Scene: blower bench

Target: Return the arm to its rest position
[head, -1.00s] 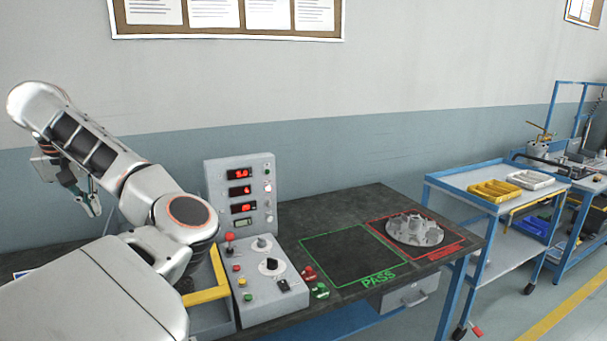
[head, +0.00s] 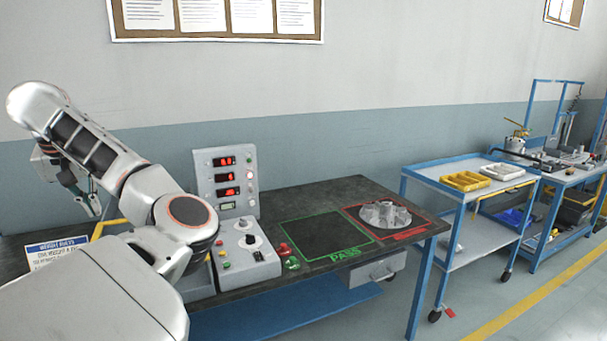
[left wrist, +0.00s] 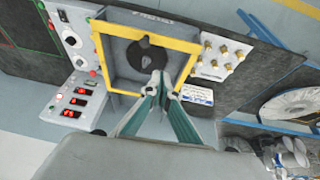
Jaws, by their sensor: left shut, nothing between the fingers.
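My left arm shows at the left of the head view, folded upward, with its gripper (head: 90,204) hanging at the far left above the bench. In the left wrist view the gripper (left wrist: 155,84) is shut, its fingertips together with nothing between them. Below the fingers in that view is a yellow-edged box-like fixture (left wrist: 190,50) with a dark round part (left wrist: 145,50) inside it. I cannot tell the height between fingers and fixture. My right gripper is not in view.
A control panel (head: 226,180) with red displays stands on the dark bench (head: 335,190). A metal part (head: 385,215) lies in the red-outlined square beside the empty green PASS square (head: 325,236). A blue cart (head: 470,190) with yellow and white trays stands to the right, floor between.

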